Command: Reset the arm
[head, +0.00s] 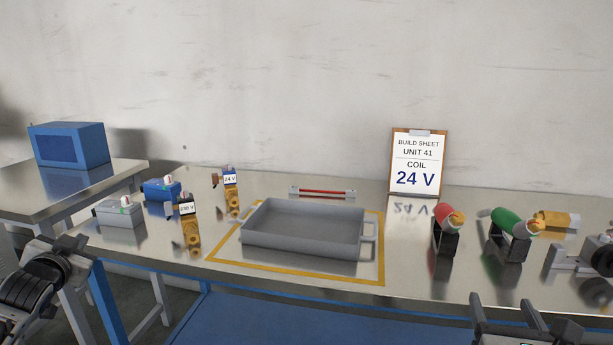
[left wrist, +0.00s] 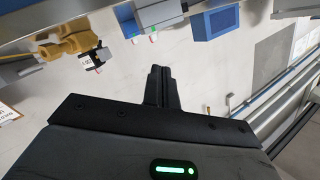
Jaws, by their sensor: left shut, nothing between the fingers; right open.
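My left gripper (head: 72,243) is at the left of the head view, in front of the steel table's left end and apart from the parts there. In the left wrist view its two black fingers (left wrist: 160,88) are together with nothing between them. My right gripper (head: 505,312) is at the lower right of the head view, its fingers apart and empty, in front of the table's near edge. Most of both arms is out of view.
A grey tray (head: 300,244) sits inside a yellow outline. Small grey (head: 122,212) and blue (head: 160,192) boxes and labelled yellow parts (head: 191,234) stand left of it. Red-topped (head: 446,236) and green-topped (head: 512,240) tools stand right. A build sheet (head: 418,163) reads 24 V.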

